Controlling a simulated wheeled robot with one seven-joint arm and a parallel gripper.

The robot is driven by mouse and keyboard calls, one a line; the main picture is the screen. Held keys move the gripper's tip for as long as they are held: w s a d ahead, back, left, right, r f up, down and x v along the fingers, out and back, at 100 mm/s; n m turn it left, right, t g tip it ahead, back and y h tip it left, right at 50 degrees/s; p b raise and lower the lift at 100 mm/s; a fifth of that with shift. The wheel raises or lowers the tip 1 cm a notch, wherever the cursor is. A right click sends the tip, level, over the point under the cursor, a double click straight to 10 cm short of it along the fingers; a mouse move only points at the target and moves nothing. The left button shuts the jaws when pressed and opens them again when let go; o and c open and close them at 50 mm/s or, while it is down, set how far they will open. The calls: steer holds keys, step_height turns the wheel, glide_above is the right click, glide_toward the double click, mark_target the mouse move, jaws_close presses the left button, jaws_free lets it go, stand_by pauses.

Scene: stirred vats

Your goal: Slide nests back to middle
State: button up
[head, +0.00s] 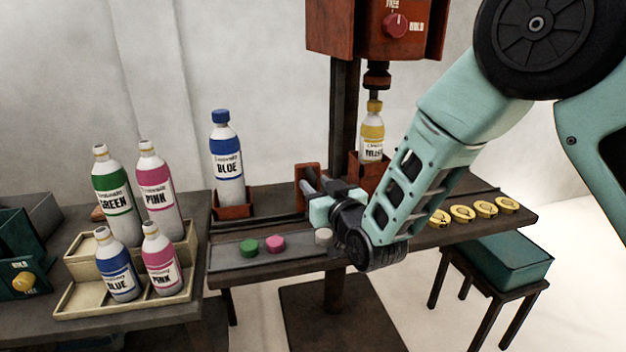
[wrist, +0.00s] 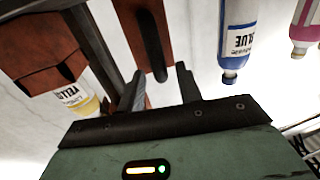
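Two red-brown nests sit on the dark slide along the bench. The left nest (head: 233,211) holds a blue-capped BLUE bottle (head: 227,165); the right nest (head: 366,178) holds a yellow bottle (head: 371,135) under the head of the press. An upright red-brown plate (head: 308,174) stands between them, and it shows in the wrist view with a dark rounded handle (wrist: 152,50). My gripper (head: 318,188) is at this plate. In the wrist view my gripper (wrist: 161,85) has its fingers apart, with the handle's end near the gap; contact is unclear.
The red press head (head: 375,28) with a red knob hangs above. Green, pink and whitish caps lie on a grey strip (head: 232,252) in front; several yellow caps (head: 462,213) lie right. A cream crate (head: 85,272) of bottles stands left.

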steer(key=shift+x, duration=1.2)
jaws_close()
steer(key=d, duration=0.1)
steer(key=b, duration=0.4)
glide_toward(372, 164)
steer(key=x, duration=0.4)
steer(key=shift+w, duration=0.1)
